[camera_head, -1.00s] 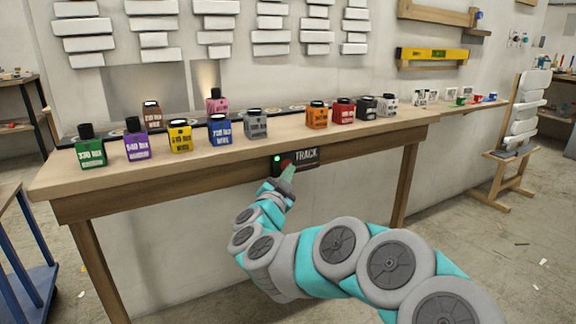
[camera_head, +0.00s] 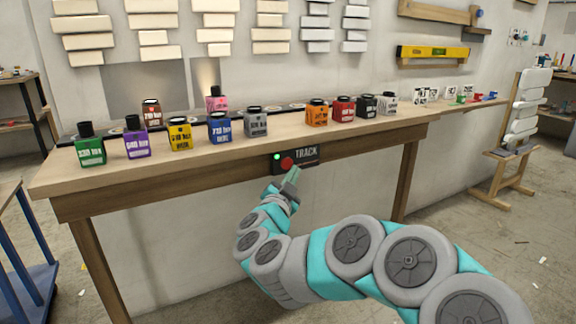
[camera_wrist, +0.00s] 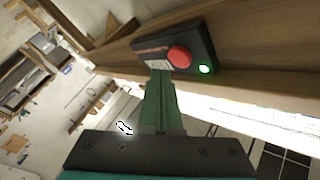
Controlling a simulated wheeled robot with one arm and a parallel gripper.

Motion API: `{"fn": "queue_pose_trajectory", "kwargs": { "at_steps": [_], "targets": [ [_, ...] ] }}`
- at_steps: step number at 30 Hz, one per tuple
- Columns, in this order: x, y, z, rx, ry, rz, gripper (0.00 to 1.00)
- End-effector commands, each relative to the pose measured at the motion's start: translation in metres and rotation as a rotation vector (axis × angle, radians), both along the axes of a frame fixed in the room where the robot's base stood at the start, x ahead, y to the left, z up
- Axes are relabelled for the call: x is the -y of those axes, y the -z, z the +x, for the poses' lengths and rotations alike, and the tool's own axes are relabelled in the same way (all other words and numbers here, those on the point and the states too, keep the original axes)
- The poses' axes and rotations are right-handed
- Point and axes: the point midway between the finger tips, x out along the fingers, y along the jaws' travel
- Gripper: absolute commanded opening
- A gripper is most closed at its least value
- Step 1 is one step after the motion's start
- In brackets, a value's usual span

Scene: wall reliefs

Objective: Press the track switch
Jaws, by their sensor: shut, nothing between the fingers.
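The track switch (camera_head: 305,154) is a black box labelled TRACK on the front edge of the workbench. It has a red round button (camera_head: 287,163) and a lit green light (camera_head: 277,157). In the wrist view the red button (camera_wrist: 179,56) and the green light (camera_wrist: 205,69) show clearly. My gripper (camera_head: 293,174) is shut and empty, just below and right of the button. In the wrist view its green fingers (camera_wrist: 160,76) end close to the lower left of the button, over the label; I cannot tell whether they touch the box.
The workbench (camera_head: 280,140) carries several coloured bottles, such as the blue one (camera_head: 220,128) and the orange one (camera_head: 317,114). Pale plaques hang on the wall above. A blue cart (camera_head: 30,275) stands at the left. Floor below the bench is open.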

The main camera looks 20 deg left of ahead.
Motion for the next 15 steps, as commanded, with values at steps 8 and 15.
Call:
{"fn": "queue_pose_trajectory", "kwargs": {
  "at_steps": [8,15],
  "targets": [
    [0.020,-0.001,-0.017,0.001,-0.001,0.001,0.00],
    [0.033,0.000,-0.029,-0.001,-0.002,0.000,0.00]
  ]
}}
